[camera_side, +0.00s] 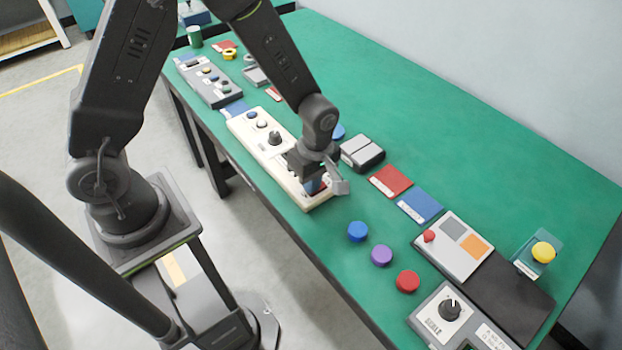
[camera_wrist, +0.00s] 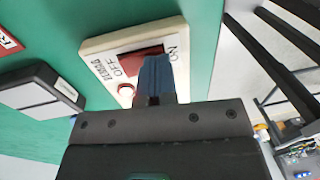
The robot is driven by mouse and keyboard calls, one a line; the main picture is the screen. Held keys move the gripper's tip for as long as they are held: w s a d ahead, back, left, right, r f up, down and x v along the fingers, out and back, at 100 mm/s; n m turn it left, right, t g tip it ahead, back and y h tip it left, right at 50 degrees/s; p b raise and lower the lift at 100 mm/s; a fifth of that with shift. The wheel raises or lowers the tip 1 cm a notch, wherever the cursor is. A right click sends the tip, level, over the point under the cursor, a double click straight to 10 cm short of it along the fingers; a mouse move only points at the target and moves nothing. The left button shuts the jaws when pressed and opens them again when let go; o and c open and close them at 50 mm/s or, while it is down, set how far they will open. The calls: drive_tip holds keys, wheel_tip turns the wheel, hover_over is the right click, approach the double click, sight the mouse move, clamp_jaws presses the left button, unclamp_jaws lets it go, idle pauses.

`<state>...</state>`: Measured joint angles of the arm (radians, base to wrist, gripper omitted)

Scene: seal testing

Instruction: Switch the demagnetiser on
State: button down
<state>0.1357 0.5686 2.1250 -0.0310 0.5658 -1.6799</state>
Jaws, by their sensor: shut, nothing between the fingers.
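The demagnetiser's switch is on the near end of a long cream panel (camera_side: 262,149), which also shows in the wrist view (camera_wrist: 100,45). In the wrist view it is a dark red rocker (camera_wrist: 128,53) in a dark opening, with OFF printed on one side and ON on the other. A small red round part (camera_wrist: 126,90) sits below OFF. My gripper (camera_side: 313,187) is shut and empty. Its blue fingertips (camera_wrist: 153,62) are over the rocker, towards ON, and hide part of it. I cannot tell whether they touch it or which way it is tilted.
A grey double pedal-like box (camera_side: 362,152) stands beside the panel. Red (camera_side: 391,181) and blue (camera_side: 420,206) plates lie nearby. Blue (camera_side: 358,231), purple (camera_side: 381,255) and red (camera_side: 407,281) round pieces lie towards the front. The green table (camera_side: 480,150) is clear at the back right.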

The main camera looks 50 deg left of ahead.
idle(0.3)
drive_tip(key=shift+w+r, duration=0.25)
drive_tip(key=shift+w, duration=0.45)
wheel_tip(320, 180, up, 14)
drive_tip(key=s, duration=0.1)
drive_tip(key=shift+s, duration=0.35)
drive_tip(key=s+a+r+m+t, duration=0.2)
drive_tip(key=s+r+m, duration=0.4)
drive_tip(key=m, duration=0.3)
drive_tip(key=s+a+r+m+t, duration=0.3)
drive_tip(key=s+r+m+t, duration=0.2)
drive_tip(key=m, duration=0.4)
drive_tip(key=shift+s+r, duration=0.45)
drive_tip(key=shift+s, duration=0.3)
